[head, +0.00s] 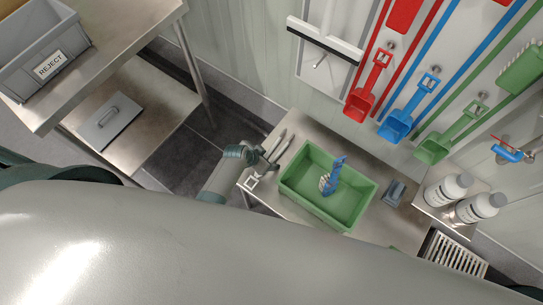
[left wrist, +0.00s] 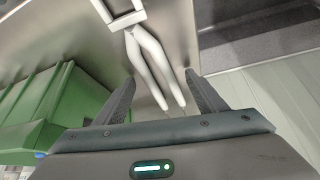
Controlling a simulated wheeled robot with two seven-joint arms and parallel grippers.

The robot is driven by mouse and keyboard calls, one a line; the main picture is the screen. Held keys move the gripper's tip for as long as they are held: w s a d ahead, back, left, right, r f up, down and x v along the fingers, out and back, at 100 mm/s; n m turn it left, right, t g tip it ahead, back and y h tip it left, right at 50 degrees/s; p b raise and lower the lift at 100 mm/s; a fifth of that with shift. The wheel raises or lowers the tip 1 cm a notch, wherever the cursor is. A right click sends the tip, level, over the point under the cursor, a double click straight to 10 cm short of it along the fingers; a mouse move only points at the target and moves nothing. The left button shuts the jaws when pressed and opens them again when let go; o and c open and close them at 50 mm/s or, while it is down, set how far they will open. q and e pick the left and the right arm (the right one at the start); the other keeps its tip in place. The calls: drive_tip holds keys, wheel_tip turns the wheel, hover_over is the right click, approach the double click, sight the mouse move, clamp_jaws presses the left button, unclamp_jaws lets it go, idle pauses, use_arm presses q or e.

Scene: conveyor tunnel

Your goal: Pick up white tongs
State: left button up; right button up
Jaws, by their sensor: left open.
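White tongs (head: 252,183) lie on the steel table at its left end, left of the green tub. In the left wrist view the tongs (left wrist: 148,52) show their square handle end at the top and two arms running down. My left gripper (head: 264,157) is over the tongs in the head view and hides part of them. In the left wrist view the left gripper (left wrist: 160,80) is open, with one finger on each side of the tongs' arms. Whether the fingers touch the tongs cannot be told. My right gripper is not in view.
A green tub (head: 290,186) holding a blue-handled brush (head: 335,172) stands right beside the tongs; its wall also shows in the left wrist view (left wrist: 70,100). White bottles (head: 447,190) stand further right. A grey REJECT crate (head: 40,75) sits on another table at upper left.

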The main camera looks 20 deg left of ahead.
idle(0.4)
use_arm(q)
drive_tip(key=c, duration=1.3)
drive_tip(key=shift+r, duration=5)
drive_tip(key=o, duration=0.3)
clamp_jaws()
